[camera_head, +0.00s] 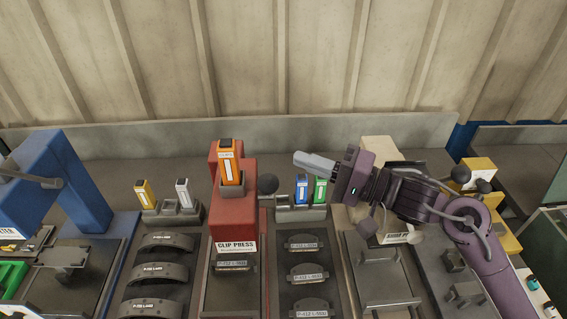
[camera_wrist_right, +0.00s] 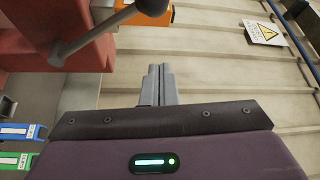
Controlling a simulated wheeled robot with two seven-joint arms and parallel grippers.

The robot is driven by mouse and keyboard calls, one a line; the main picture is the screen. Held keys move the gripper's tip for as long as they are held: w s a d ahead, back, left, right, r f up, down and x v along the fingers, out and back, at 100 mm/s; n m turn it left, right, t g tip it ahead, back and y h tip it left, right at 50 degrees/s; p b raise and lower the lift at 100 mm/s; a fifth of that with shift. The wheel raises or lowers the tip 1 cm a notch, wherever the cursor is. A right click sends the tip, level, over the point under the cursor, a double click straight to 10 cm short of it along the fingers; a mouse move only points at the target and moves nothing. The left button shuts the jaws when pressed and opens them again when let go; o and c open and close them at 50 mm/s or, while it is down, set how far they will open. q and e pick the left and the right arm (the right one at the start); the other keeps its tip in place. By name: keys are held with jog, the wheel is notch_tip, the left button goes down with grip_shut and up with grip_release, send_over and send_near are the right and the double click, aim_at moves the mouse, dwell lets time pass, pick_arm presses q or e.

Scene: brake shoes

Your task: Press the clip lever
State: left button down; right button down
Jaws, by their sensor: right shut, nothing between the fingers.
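The red clip press (camera_head: 235,200) stands in the middle of the bench, with a "CLIP PRESS" label on its front. Its lever shows as a dark ball knob (camera_head: 267,185) on the press's right side. In the right wrist view the lever's rod and ball knob (camera_wrist_right: 152,6) stick out from the red press body (camera_wrist_right: 80,58). My right gripper (camera_head: 300,160) is shut and empty, above and to the right of the knob, apart from it. Its fingers (camera_wrist_right: 157,80) point toward the back wall in the wrist view. My left gripper is not in view.
An orange cartridge (camera_head: 231,163) stands in the press top. Blue and green cartridges (camera_head: 302,188) stand in a holder right of the knob, below my gripper. A blue press (camera_head: 62,185) stands at left.

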aim_at(263, 190)
jog(key=a+p, duration=0.1)
jog(key=s+a+p, duration=0.1)
jog(key=a, duration=0.1)
jog(key=s+a+p, duration=0.1)
jog(key=shift+a+f, duration=0.15)
jog(key=shift+a, duration=0.25)
jog(key=shift+w, duration=0.1)
